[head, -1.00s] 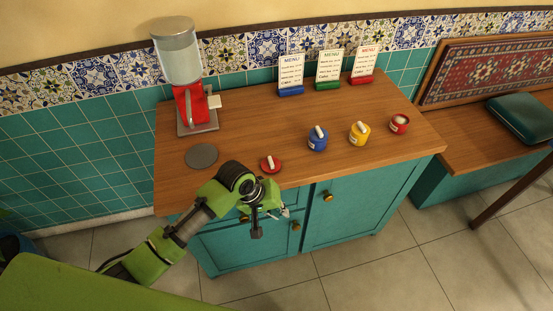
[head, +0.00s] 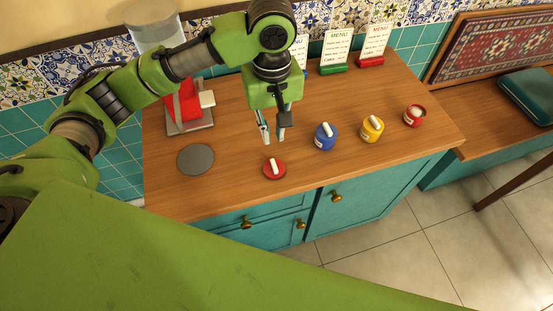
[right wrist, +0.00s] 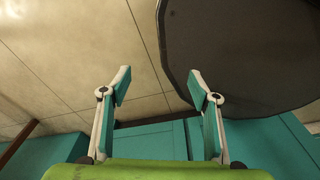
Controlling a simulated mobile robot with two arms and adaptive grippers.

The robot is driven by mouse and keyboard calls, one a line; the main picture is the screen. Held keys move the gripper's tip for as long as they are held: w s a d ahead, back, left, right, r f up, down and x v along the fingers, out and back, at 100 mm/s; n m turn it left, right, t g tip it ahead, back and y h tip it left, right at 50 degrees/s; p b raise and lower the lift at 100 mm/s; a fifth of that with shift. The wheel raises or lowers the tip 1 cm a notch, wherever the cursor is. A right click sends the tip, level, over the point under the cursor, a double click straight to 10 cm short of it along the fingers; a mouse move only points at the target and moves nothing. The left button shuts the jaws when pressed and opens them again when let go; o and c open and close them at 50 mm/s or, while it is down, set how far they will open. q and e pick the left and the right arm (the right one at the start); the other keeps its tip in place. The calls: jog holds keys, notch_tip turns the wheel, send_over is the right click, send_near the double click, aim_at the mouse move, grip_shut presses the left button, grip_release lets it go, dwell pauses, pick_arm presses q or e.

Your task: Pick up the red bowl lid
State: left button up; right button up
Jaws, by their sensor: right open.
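The red bowl lid (head: 268,174), a small red disc with a white handle, lies on the wooden counter near its front edge in the head view. The red bowl (head: 410,122) stands uncovered at the right, with something pale inside. My left gripper (head: 273,138) points down above the counter, just behind the lid in the picture. Its fingers are apart with nothing between them, and it is not touching the lid. My right gripper (right wrist: 160,78) shows only in the right wrist view, open and empty over the tiled floor and teal fronts.
A blue lidded pot (head: 325,142) and a yellow one (head: 372,133) stand right of the lid. A grey disc (head: 195,160) lies to its left. A red dispenser (head: 181,105) and menu cards (head: 337,49) stand behind. The counter around the lid is clear.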

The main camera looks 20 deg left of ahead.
pick_arm(q)
send_over(274, 165)
notch_tip(274, 165, down, 7)
jog(key=shift+s+f, duration=0.1)
jog(key=shift+f, duration=0.6)
notch_tip(274, 165, down, 5)
jog(key=shift+r+p, duration=0.15)
jog(key=shift+p, duration=0.15)
grip_shut()
pick_arm(e)
jog(key=shift+s+d+r, duration=0.15)
jog(key=shift+s, duration=0.25)
jog(key=shift+s+d+r, duration=0.1)
jog(key=shift+s, duration=0.3)
pick_arm(q)
jog(key=shift+r, duration=0.15)
